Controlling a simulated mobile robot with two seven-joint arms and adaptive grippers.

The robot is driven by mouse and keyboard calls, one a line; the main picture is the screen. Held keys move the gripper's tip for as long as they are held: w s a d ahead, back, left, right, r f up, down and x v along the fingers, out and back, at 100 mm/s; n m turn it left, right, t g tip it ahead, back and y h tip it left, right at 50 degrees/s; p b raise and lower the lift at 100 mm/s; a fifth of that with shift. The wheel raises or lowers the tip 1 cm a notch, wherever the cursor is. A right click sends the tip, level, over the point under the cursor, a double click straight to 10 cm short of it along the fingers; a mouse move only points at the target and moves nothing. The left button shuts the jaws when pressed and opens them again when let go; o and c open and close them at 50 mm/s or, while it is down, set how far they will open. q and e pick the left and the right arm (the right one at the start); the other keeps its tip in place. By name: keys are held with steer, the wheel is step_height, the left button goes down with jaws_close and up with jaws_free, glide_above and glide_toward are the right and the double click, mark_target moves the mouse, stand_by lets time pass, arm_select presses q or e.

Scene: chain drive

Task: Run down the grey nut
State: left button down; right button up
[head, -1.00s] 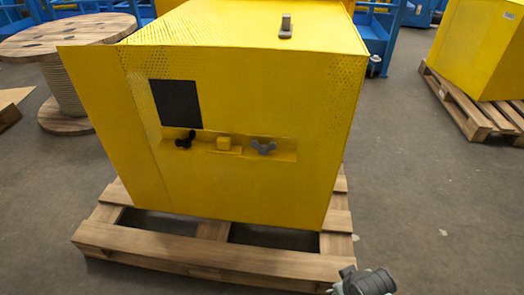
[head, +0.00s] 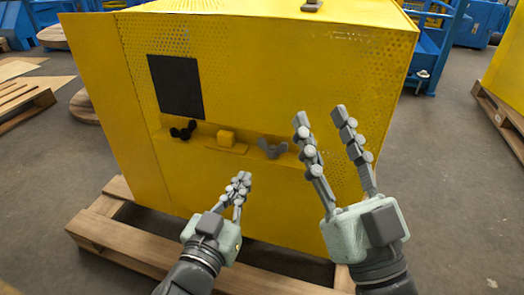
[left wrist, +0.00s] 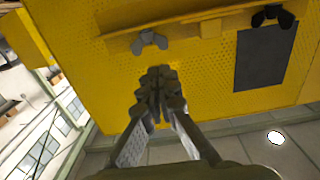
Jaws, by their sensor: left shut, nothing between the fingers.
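The grey nut (head: 272,147), a wing nut with spread lobes, sits at the right end of the recessed ledge on the yellow housing. In the left wrist view the grey nut (left wrist: 150,40) lies beyond my fingertips, apart from them. My left gripper (head: 241,180) is shut and empty, in front of the housing, below the ledge; its closed fingers (left wrist: 158,78) show in the left wrist view. My right gripper (head: 320,112) is open and empty, fingers pointing up, to the right of the grey nut in the head view.
A black wing nut (head: 184,131) and a small yellow block (head: 226,137) sit on the same ledge. The housing stands on a wooden pallet (head: 110,240). Another pallet (head: 500,118) stands at the far right.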

mark_target(263, 142)
arm_select(q)
steer(key=x, duration=1)
steer(key=shift+w+d, duration=0.2)
steer(key=shift+w, duration=0.4)
arm_select(e)
steer(key=shift+s+d+r, duration=0.1)
steer(key=shift+d+r, duration=0.05)
steer(key=shift+r, duration=0.1)
